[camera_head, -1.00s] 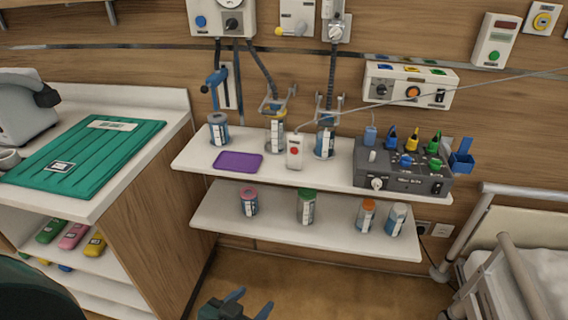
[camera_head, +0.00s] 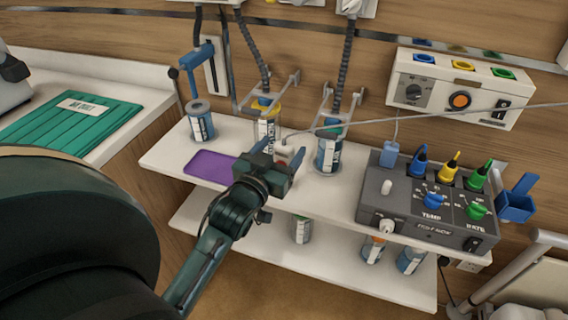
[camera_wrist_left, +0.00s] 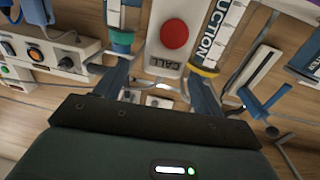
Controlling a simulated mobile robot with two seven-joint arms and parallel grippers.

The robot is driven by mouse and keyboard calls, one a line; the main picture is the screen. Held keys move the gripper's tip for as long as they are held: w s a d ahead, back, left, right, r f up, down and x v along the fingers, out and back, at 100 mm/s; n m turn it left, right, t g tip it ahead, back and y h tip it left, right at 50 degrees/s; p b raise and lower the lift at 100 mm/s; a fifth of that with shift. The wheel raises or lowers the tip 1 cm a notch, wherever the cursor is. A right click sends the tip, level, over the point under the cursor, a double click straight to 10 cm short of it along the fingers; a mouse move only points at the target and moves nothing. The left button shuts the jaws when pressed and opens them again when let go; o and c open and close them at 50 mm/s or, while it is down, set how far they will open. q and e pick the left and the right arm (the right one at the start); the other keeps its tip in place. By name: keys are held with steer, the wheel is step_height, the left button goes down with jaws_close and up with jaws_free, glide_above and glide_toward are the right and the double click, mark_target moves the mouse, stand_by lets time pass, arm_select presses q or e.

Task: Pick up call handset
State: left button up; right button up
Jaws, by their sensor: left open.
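The call handset (camera_head: 283,154) is white and stands on the upper wall shelf (camera_head: 345,195); in the head view my left gripper hides most of it. In the left wrist view the handset (camera_wrist_left: 168,42) shows its round red button and the word CALL. My left gripper (camera_head: 279,156) is open in front of the handset. In the left wrist view the fingers (camera_wrist_left: 160,80) are spread to either side of its lower end. I cannot tell whether they touch it. My right gripper is not in view.
Labelled canisters (camera_head: 201,122) and (camera_head: 329,150) stand on either side, with another behind the handset. A purple mat (camera_head: 209,167) lies to the left. A grey console (camera_head: 374,207) with coloured plugs stands to the right. A thin cord runs from the handset to the right.

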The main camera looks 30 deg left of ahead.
mark_target(287, 142)
arm_select(q)
steer(key=w, duration=0.4)
steer(key=shift+a+f, duration=0.15)
steer(key=shift+a, duration=0.2)
steer(key=shift+c, duration=0.4)
steer(key=c, duration=1.3)
